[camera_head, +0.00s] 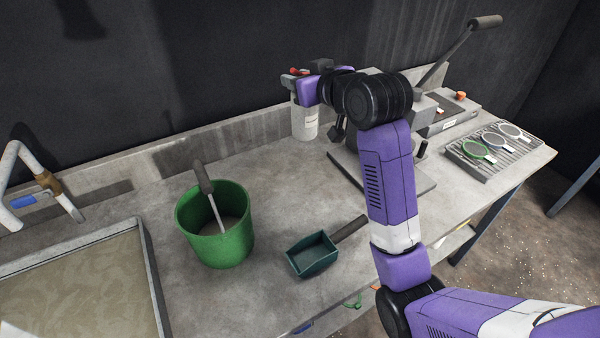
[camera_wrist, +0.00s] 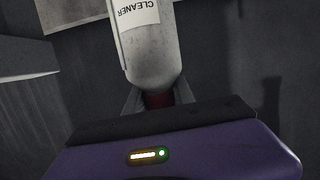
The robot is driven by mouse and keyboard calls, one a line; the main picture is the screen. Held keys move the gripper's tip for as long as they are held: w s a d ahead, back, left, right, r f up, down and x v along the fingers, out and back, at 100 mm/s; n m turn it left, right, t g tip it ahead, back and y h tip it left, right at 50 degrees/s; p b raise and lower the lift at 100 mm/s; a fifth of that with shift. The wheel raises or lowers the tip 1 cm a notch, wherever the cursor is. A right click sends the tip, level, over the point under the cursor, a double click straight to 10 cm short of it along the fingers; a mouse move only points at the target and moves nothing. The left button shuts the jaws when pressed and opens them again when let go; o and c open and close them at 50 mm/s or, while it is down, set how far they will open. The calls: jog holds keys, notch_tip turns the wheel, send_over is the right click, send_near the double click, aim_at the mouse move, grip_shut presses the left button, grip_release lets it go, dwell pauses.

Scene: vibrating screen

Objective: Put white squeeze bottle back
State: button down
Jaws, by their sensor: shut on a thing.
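The white squeeze bottle (camera_head: 305,123) is upright near the back edge of the worktop (camera_head: 275,165), left of the press. Its label reads "CLEANER" in the wrist view, where the bottle (camera_wrist: 152,55) appears upside down. My gripper (camera_head: 296,80) is at the top of the bottle. In the wrist view, the fingers of my gripper (camera_wrist: 157,99) are shut around its red neck. The red top shows between the fingers in the head view. I cannot tell whether the bottle's base touches the worktop.
A green bucket (camera_head: 228,247) with a handled tool stands left of centre. A dark green scoop (camera_head: 312,257) lies in front. A press with a long lever (camera_head: 447,52) stands behind my arm. A ribbed tray (camera_head: 487,168) with round-headed tools is at right. A sink (camera_head: 152,290) is at left.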

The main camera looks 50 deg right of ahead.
notch_tip(320, 180, down, 19)
dwell(0.5)
jog(key=shift+f+b, duration=0.15)
jog(key=shift+b, duration=0.15)
jog(key=c, duration=1.1)
grip_release()
jog(key=shift+o, duration=0.2)
jog(key=v, duration=1.2)
jog(key=shift+b, duration=0.4)
